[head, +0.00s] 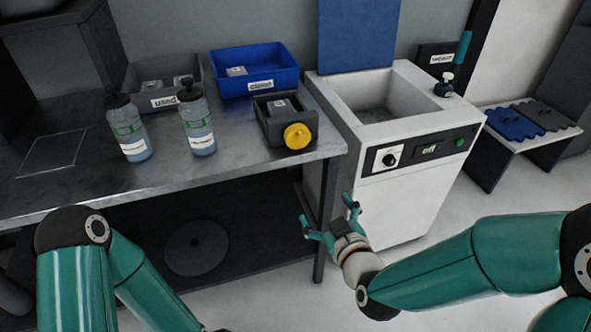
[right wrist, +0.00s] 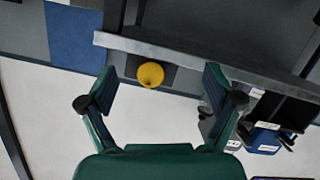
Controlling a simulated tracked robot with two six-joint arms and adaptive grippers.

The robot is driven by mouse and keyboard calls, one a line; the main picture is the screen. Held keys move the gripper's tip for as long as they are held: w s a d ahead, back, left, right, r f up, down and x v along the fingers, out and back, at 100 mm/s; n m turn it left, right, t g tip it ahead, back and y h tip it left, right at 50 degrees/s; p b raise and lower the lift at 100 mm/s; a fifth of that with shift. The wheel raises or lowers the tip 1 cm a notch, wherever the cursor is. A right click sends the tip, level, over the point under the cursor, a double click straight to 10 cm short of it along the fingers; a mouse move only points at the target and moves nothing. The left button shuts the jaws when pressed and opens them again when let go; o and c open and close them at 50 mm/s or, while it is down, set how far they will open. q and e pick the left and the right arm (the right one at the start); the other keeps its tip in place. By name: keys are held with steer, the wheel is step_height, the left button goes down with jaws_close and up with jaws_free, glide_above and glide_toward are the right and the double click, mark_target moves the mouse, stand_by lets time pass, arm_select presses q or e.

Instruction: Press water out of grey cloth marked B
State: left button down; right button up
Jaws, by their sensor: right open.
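A dark box with a yellow knob (head: 298,135) on its front stands at the table's front right edge. A grey folded cloth (head: 282,107) with a small white tag lies inside it; I cannot read the letter. Another tagged grey cloth (head: 236,71) lies in the blue bin (head: 268,69), and grey cloths (head: 152,84) lie in the grey bin marked "used" (head: 163,101). My right gripper (head: 329,214) is open and empty, in front of the table and lower than its top. In the right wrist view the yellow knob (right wrist: 150,74) shows between its fingers, some way off. My left gripper is out of view.
Two spray bottles (head: 129,128) (head: 197,120) stand on the table (head: 72,180) left of the box. A white machine (head: 405,190) with an open basin and a display reading "off" stands right of the table. A low bench (head: 510,145) holds blue and dark mats.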

step_height(320, 180, up, 6)
steer(key=a+f+n+t+b, duration=0.1)
steer(key=t+b, duration=0.1)
steer(key=t, duration=0.1)
arm_select(q)
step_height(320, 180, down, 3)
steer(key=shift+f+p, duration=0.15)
steer(key=shift+p, duration=0.2)
arm_select(e)
glide_toward(299, 141)
steer(key=x, duration=0.9)
steer(key=shift+w+a, duration=0.1)
steer(key=shift+w, duration=0.15)
steer(key=shift+y, duration=0.3)
